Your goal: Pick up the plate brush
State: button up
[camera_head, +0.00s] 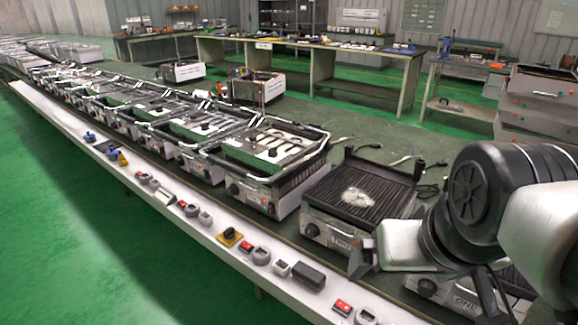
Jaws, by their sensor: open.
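No object can be told for certain as the plate brush at this size. A dark block (308,276) lies on the white front ledge, and its bristles, if any, cannot be made out. My gripper (362,256) shows at the right, beside the front of the nearest ribbed grill (385,178). It is open, holds nothing that I can see, and is partly hidden by my own wrist. The dark block is apart from it, to the lower left. A whitish patch (357,196) is on the grill's ribbed plate.
The white ledge (165,215) carries several small parts, including a yellow-and-black piece (230,236) and a red switch (342,306). A long row of grill units (265,150) stands behind it. My arm hides part of another unit at lower right. Green floor lies left.

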aim_at(315, 278)
jog(key=u, duration=0.4)
jog(key=j+z, duration=0.25)
jog(key=j, duration=0.15)
jog(key=j+z, duration=0.3)
jog(key=j, duration=0.15)
jog(key=i, duration=0.4)
jog(key=i+j, duration=0.1)
jog(key=j, duration=0.2)
jog(key=i+j+z, duration=0.1)
jog(key=j+z, duration=0.5)
jog(key=j, duration=0.25)
jog(key=z, duration=0.95)
